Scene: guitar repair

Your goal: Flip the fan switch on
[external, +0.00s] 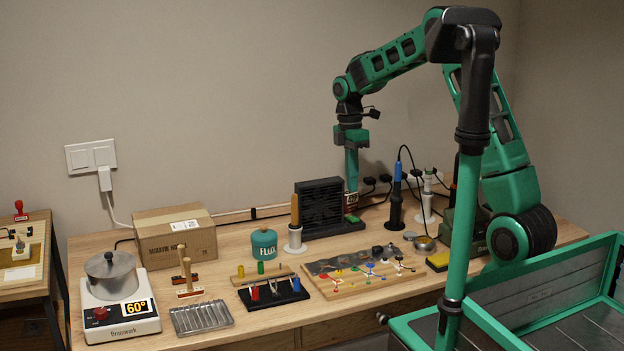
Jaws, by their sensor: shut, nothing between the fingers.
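The fan (320,205) is a black, upright, slatted box on a dark base at the back of the workbench. A small green piece (352,218), which looks like its switch, sits at the right end of the base. Whether it is on or off is too small to tell. My gripper (352,188) points straight down just right of the fan, with its tips above the green piece. It is shut and holds nothing. I cannot tell whether the tips touch the switch or a small marked label (350,201) beside it.
A soldering iron in a holder (396,205) and cables stand close to the right of my gripper. A screwdriver in a white stand (295,225) and a flux jar (264,246) are left of the fan. A wooden board with wired parts (365,277) lies in front.

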